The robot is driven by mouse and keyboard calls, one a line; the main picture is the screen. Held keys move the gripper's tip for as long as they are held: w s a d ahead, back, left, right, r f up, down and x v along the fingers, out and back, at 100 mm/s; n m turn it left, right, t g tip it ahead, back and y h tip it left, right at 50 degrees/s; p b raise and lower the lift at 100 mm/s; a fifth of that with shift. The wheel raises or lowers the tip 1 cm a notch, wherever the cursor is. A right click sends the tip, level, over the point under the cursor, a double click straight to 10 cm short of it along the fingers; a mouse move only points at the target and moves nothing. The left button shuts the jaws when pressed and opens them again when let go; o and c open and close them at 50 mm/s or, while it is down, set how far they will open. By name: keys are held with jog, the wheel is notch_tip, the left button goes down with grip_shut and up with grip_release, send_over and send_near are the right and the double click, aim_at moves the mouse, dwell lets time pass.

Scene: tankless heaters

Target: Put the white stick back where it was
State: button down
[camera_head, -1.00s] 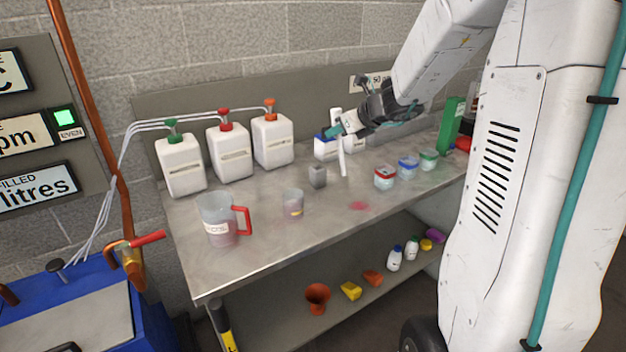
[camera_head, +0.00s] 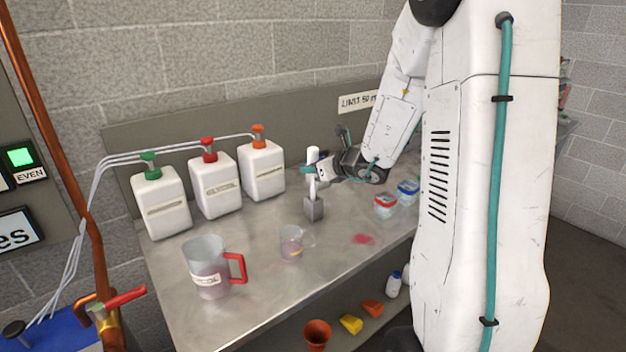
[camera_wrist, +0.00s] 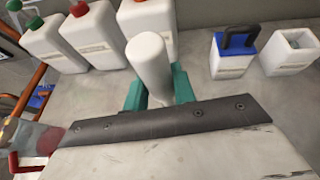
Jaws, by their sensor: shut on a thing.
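The white stick (camera_head: 313,156) stands upright in my gripper (camera_head: 311,171). In the wrist view the white stick (camera_wrist: 148,58) rises between the teal fingers of my gripper (camera_wrist: 152,86), which are shut on it. The small grey block (camera_head: 314,209) sits on the metal bench directly below the stick. The stick's lower end meets the top of the block in the head view; I cannot tell whether it is inside the block or just above it. The wrist view hides the lower end and the block behind the gripper's dark plate.
Three white jugs with green, red and orange caps (camera_head: 262,170) stand at the back left. A measuring jug (camera_head: 208,270) and a small beaker (camera_head: 291,243) stand in front. Red-lidded (camera_head: 385,206) and blue-lidded (camera_head: 408,192) tubs are at right. A blue-topped container (camera_wrist: 232,58) is behind.

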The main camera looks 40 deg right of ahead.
notch_tip(320, 180, down, 3)
jog(key=shift+f, duration=0.15)
jog(key=c, duration=1.1)
grip_release()
jog(key=shift+c, duration=0.2)
